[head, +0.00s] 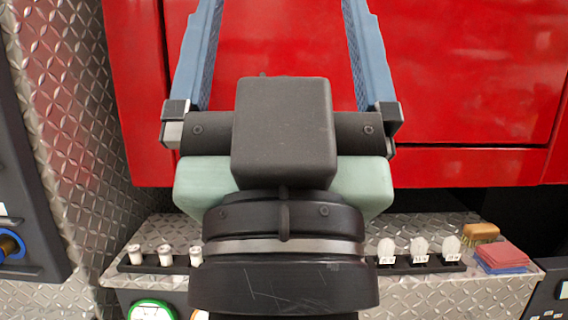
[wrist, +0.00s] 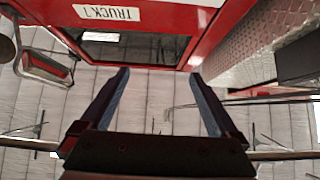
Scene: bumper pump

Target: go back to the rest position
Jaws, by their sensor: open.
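My gripper (head: 278,50) is raised in the middle of the head view, its two long blue fingers spread wide apart and pointing up. Nothing is between the fingers. The fingers stand in front of a red panel (head: 460,70); the gap to it cannot be told.
Below on a diamond-plate ledge (head: 400,298) stand a left rack (head: 160,268) of white-capped items and a right rack (head: 418,268) of white bulbs. A brush (head: 481,232) and folded red and blue cloths (head: 502,257) lie at right. A dark side panel (head: 30,200) stands at left.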

